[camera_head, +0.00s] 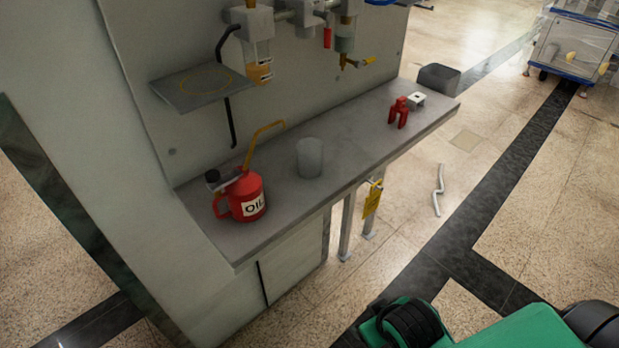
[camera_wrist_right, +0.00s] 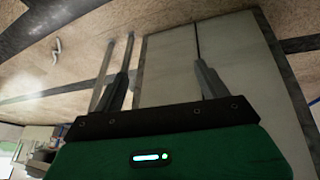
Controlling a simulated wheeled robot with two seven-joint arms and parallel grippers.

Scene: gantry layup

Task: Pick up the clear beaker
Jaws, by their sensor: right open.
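The clear beaker (camera_head: 310,158) stands upright on the grey bench (camera_head: 350,130), near the middle of its top and to the right of a red oil can (camera_head: 245,197). It looks pale grey and translucent, and nothing touches it. My right gripper (camera_wrist_right: 162,68) shows in the right wrist view, with its two fingers apart and nothing between them. The beaker does not show in that view. In the head view only green and black parts of my arm show at the bottom right, apart from the bench. My left gripper is not in view.
The oil can's thin spout rises left of the beaker. A small shelf (camera_head: 195,88) and hanging fittings (camera_head: 345,40) are on the back panel above. The bench top between beaker and clamp is clear.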

